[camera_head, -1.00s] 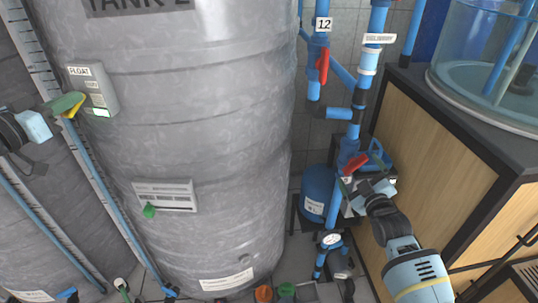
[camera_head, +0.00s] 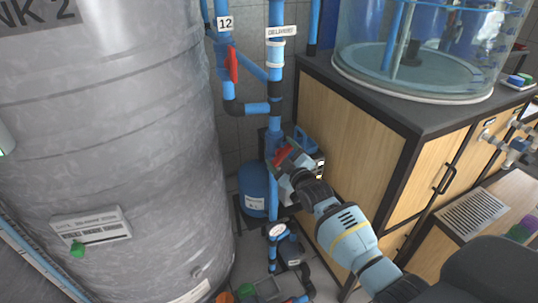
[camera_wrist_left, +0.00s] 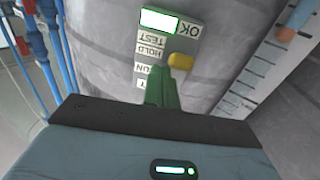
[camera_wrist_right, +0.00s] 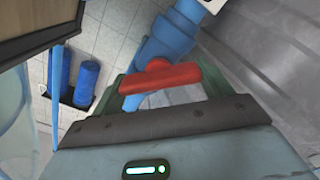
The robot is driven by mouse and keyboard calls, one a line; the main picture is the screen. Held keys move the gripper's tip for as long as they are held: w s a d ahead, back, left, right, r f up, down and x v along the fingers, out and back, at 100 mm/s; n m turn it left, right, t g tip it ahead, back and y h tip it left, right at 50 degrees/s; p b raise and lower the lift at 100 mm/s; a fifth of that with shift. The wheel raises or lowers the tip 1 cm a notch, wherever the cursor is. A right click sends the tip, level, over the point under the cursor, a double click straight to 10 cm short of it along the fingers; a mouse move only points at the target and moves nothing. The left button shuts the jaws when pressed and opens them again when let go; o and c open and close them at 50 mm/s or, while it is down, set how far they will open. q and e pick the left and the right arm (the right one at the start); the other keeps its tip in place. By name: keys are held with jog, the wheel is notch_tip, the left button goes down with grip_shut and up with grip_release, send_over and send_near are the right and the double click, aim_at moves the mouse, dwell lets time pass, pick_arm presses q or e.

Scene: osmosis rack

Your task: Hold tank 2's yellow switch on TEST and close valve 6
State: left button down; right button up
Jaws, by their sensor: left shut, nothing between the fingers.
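In the left wrist view, the yellow switch (camera_wrist_left: 180,61) sits on a grey box beside the TEST (camera_wrist_left: 153,40) and HOLD labels; its exact setting is unclear. A green light shows on the box. My left gripper (camera_wrist_left: 165,72) is shut and empty, its green fingertips against or very near the switch. In the right wrist view, a red valve handle (camera_wrist_right: 160,79) lies across a blue pipe, between the spread green fingers of my right gripper (camera_wrist_right: 167,85). The handle also shows in the head view (camera_head: 281,157), with my right gripper (camera_head: 290,162) at it. Its number is not readable.
Tank 2 (camera_head: 110,130) fills the left of the head view. Another red handle (camera_head: 232,66) is above, under label 12. A wooden cabinet (camera_head: 365,140) bearing a clear tank stands close right of the pipes. A blue canister (camera_head: 254,190) stands behind them.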

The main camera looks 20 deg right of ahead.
jog(key=c, duration=0.3)
jog(key=shift+c, duration=0.2)
jog(key=shift+m, duration=0.3)
jog(key=m, duration=0.4)
jog(key=shift+d, duration=0.1)
jog(key=m, duration=0.4)
jog(key=shift+d, duration=0.1)
jog(key=shift+m, duration=0.3)
jog(key=o, duration=1)
jog(key=shift+s, duration=0.15)
jog(key=s, duration=1.1)
jog(key=shift+s, duration=0.4)
